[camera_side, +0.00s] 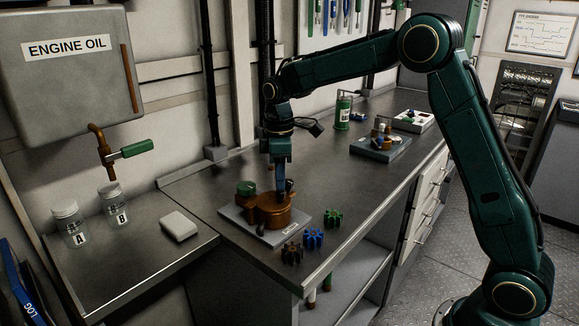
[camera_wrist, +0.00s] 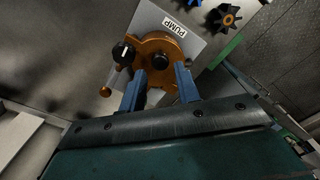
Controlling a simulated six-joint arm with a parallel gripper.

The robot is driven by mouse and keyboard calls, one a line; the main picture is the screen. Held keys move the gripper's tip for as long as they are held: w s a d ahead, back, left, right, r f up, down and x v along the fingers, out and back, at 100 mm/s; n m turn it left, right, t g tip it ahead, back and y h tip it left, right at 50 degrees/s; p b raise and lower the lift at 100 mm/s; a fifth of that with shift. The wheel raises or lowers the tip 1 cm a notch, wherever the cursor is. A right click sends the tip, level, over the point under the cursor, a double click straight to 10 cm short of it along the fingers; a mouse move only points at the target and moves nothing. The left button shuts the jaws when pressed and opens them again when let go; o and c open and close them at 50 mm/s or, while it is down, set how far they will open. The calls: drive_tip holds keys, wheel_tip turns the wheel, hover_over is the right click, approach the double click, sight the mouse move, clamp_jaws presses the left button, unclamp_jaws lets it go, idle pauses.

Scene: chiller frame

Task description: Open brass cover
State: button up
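The brass cover (camera_side: 272,211) sits on the pump, on a grey plate (camera_side: 243,226) near the bench's front edge. In the wrist view the brass cover (camera_wrist: 153,47) has a dark round piece in its middle and a black knob (camera_wrist: 123,53) at its left. A small brass ball-ended lever (camera_wrist: 105,91) sticks out at the lower left. My gripper (camera_side: 282,188) points down just over the cover. Its two blue fingers stand apart in the wrist view (camera_wrist: 159,70), with brass visible between them. I cannot tell whether they touch it.
A white block (camera_side: 179,226) and jars A (camera_side: 69,223) and B (camera_side: 115,205) stand left. A tray with parts (camera_side: 380,145) is farther back. Bench space between is clear.

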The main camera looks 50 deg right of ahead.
sight(271, 197)
drive_tip(key=shift+f, duration=1.75)
clamp_jaws()
